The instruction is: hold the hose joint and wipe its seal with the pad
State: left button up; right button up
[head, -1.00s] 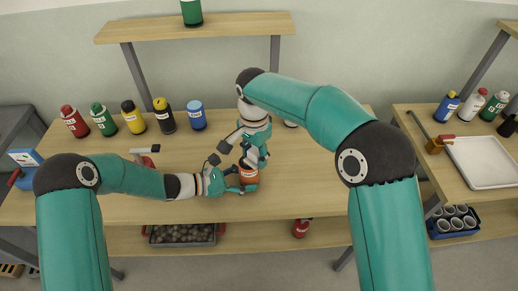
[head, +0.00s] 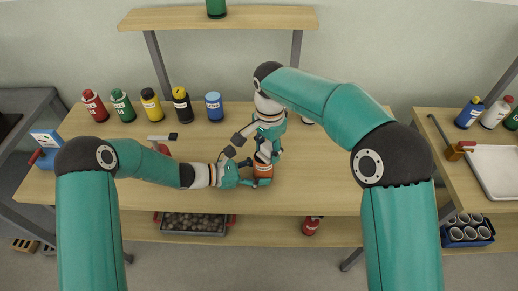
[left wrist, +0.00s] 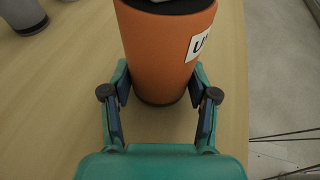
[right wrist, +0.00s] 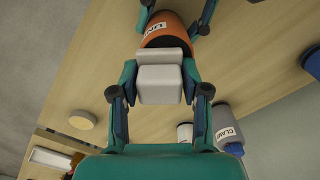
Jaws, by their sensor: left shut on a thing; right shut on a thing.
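The hose joint is an orange cylinder (head: 263,182) with a dark top and a white label. It stands upright near the front of the bench. My left gripper (head: 246,180) is shut around its side; the fingers grip the orange body in the left wrist view (left wrist: 161,88). My right gripper (head: 265,153) is above the joint, pointing down, shut on a pale grey-white block, the pad (right wrist: 160,83). The pad is at the top of the orange joint (right wrist: 168,30) in the right wrist view. Whether it touches the seal is hidden.
Red (head: 95,106), green, yellow, black and blue (head: 214,107) bottles line the back left. A hammer-like tool (head: 161,137) lies left of the joint. A grey jar marked CLAMP (right wrist: 228,126) is nearby. A tray of stones (head: 192,224) sits on the lower shelf.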

jog(key=shift+d, duration=0.9)
jog(key=shift+r, duration=4.1)
pick_arm(q)
jog(key=o, duration=0.9)
